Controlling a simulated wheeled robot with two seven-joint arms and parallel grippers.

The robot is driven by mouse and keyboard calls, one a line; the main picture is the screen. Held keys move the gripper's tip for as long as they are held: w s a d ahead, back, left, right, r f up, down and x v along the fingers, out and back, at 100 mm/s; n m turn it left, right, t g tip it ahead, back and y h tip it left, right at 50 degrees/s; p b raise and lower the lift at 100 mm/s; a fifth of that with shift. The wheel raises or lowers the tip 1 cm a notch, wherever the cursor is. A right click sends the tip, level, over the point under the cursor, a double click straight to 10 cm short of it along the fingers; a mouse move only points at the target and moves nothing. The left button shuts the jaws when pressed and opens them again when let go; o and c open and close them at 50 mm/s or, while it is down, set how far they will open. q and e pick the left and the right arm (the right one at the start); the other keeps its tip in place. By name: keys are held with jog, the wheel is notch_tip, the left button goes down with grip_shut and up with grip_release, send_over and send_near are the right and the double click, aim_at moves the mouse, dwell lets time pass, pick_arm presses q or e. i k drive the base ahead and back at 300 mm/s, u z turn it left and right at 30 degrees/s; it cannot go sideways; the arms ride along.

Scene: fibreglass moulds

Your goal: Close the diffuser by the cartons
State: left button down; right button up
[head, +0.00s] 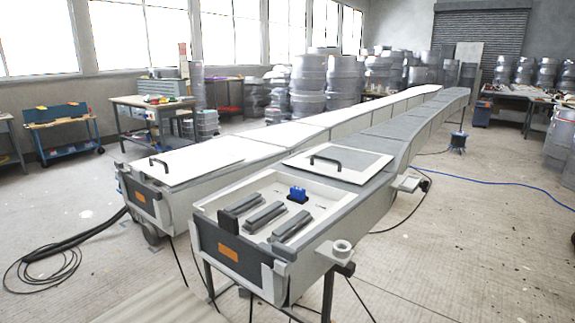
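Two long grey-white moulds run from the front into the back of the hall. The near right mould (318,262) has an open box at its front end, with several dark grey bars (265,215) and a small blue piece (298,194) inside. A flat pale panel (355,166) with a black handle lies behind that opening. The left mould's front end is covered by a similar pale panel (205,157) with a black handle. I cannot tell which part is the diffuser, and I see no clear cartons. Neither of my grippers is in view.
A workbench (150,102) and a blue trolley (58,118) stand at the left. Stacked metal drums (308,80) fill the back. Black hoses (75,243) lie at the left front, and a blue cable (500,184) crosses the floor at the right. Floor at the right is mostly clear.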

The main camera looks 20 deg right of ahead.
aim_at(355, 167)
jog(key=k, duration=0.5)
jog(key=z, duration=2.3)
jog(key=i, duration=3.95)
jog(key=u, duration=2.55)
